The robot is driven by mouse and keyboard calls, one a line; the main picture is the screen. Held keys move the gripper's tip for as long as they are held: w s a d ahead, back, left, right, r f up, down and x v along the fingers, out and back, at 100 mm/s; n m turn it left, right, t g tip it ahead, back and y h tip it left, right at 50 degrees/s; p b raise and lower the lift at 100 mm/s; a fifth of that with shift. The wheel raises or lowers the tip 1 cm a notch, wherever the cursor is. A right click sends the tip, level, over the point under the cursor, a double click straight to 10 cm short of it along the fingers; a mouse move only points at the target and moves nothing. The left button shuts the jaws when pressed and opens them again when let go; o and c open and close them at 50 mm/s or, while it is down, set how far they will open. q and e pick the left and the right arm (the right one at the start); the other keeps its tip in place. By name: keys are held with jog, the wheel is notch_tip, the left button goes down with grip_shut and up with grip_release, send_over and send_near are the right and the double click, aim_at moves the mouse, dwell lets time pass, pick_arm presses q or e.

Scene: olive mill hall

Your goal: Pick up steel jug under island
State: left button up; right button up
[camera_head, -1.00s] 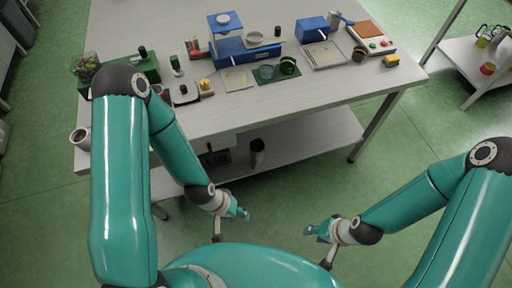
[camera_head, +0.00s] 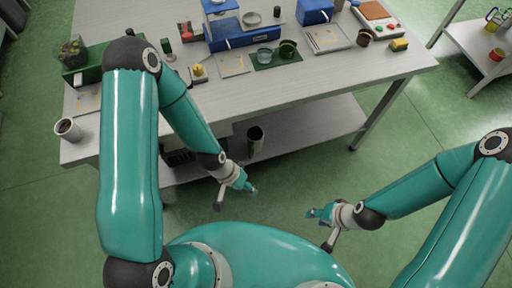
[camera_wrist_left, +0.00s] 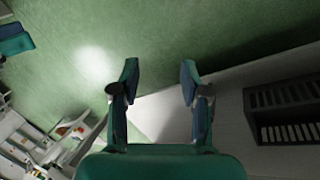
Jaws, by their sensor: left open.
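I cannot make out the jug in that view. My right gripper (camera_head: 312,214) hangs over the floor at the right, away from the jug; its jaws are too small to judge.
A black slotted crate (camera_head: 180,157) sits on the shelf left of the jug and also shows in the left wrist view (camera_wrist_left: 285,112). The tabletop (camera_head: 290,85) overhangs the shelf. A cup (camera_head: 68,129) stands at its left corner. The green floor (camera_head: 400,155) at right is clear.

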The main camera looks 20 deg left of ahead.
pick_arm(q)
jog(key=w+d+f+m+g+b, duration=0.1)
jog(key=w+d+f+m+b, duration=0.1)
jog(key=w+f+m+b, duration=0.5)
jog(key=m+t+y+b, duration=0.2)
jog(key=m+y+b, duration=0.7)
jog(key=m+b, duration=0.45)
send_near(251, 155)
jog(key=shift+n, duration=0.75)
jog(key=b+x, duration=0.1)
jog(key=x, duration=0.3)
jog(key=b+x, duration=0.2)
jog(key=x, duration=0.2)
jog(key=b+x, duration=0.2)
jog(key=x, duration=0.2)
jog(key=shift+w+d+f, duration=0.2)
jog(key=shift+w, duration=0.1)
grip_shut()
pick_arm(e)
notch_tip(251, 155, down, 28)
pick_arm(q)
jog(key=shift+r, duration=0.1)
pick_arm(e)
jog(key=shift+f, duration=0.1)
